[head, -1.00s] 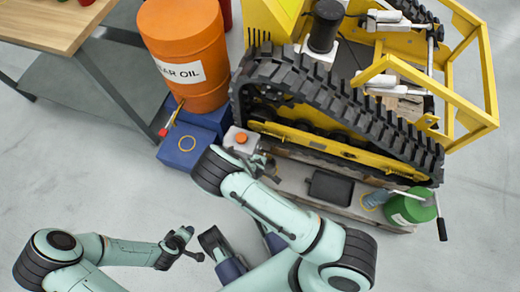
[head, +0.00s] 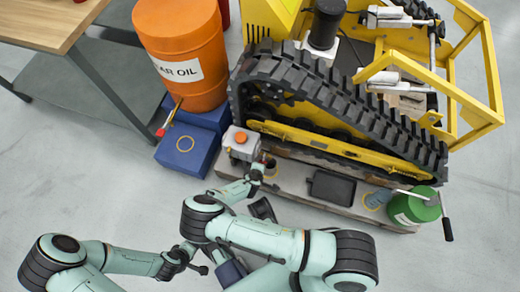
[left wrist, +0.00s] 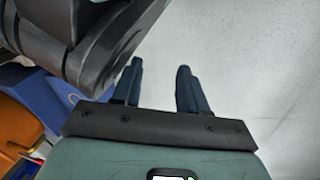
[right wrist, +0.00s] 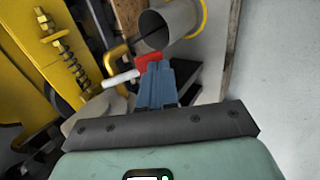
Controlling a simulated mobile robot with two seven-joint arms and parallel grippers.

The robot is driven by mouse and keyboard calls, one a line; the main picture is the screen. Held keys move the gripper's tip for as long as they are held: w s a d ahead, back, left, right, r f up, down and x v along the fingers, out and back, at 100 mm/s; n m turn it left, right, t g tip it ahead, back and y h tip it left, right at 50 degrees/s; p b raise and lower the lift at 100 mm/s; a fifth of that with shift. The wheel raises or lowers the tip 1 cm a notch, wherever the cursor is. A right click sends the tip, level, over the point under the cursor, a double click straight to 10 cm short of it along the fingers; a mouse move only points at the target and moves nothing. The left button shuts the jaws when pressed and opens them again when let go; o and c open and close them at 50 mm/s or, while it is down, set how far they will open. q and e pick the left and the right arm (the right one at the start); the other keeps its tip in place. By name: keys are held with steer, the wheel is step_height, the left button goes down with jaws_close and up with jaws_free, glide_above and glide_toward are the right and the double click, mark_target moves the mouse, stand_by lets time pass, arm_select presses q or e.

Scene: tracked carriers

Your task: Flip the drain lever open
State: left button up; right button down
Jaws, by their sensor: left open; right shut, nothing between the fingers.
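A small red lever (right wrist: 148,61) with a pale rod beside it shows in the right wrist view, right at the tips of my right gripper (right wrist: 157,66). I cannot tell whether they touch, or how far the lever is turned. In the head view my right gripper (head: 264,172) is beside the grey housing with the orange cap (head: 240,140); its fingers look shut and empty, and the lever is mostly hidden there. My left gripper (head: 196,264) is low over the floor, away from the machine. Its fingers (left wrist: 157,80) are apart and empty in the left wrist view.
The yellow tracked machine (head: 330,100) stands behind. A green can (head: 412,208) is at right. A grey cylinder (right wrist: 168,26) is beyond the lever.

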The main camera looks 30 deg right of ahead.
arm_select(q)
steer(key=shift+r, duration=0.15)
arm_select(e)
steer(key=shift+r, duration=0.15)
arm_select(q)
steer(key=shift+r+p, duration=0.55)
steer(key=shift+p, duration=0.1)
arm_select(e)
steer(key=shift+r, duration=0.7)
